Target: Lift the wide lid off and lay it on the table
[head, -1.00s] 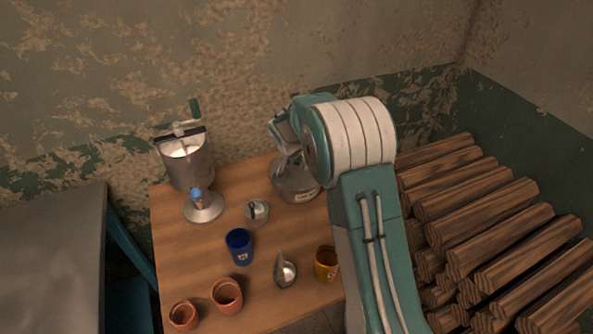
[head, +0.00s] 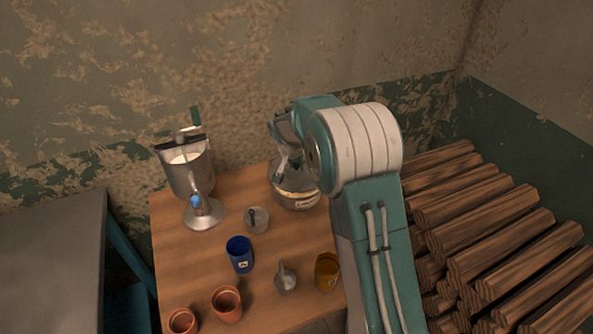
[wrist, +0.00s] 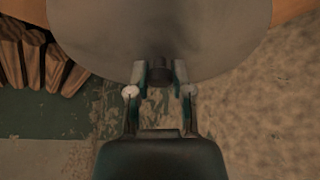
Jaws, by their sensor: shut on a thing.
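The wide lid is a broad grey metal disc; it fills the top of the wrist view (wrist: 110,35). My gripper (wrist: 160,75) is shut on the lid's dark knob, with a finger on each side. In the head view the lid (head: 288,172) is tilted above the metal pot (head: 297,203), and a pale band of the pot's opening shows below it. My arm hides the right side of the lid and most of the gripper there. The wooden table (head: 190,265) carries the pot at its back right.
A metal separator (head: 187,175) stands at the back left. A small lid (head: 257,220), blue cup (head: 239,256), small metal vessel (head: 286,280), yellow-brown cup (head: 327,272) and clay cups (head: 227,304) take up the table. Bare wood shows between them. Firewood (head: 490,235) is stacked at right.

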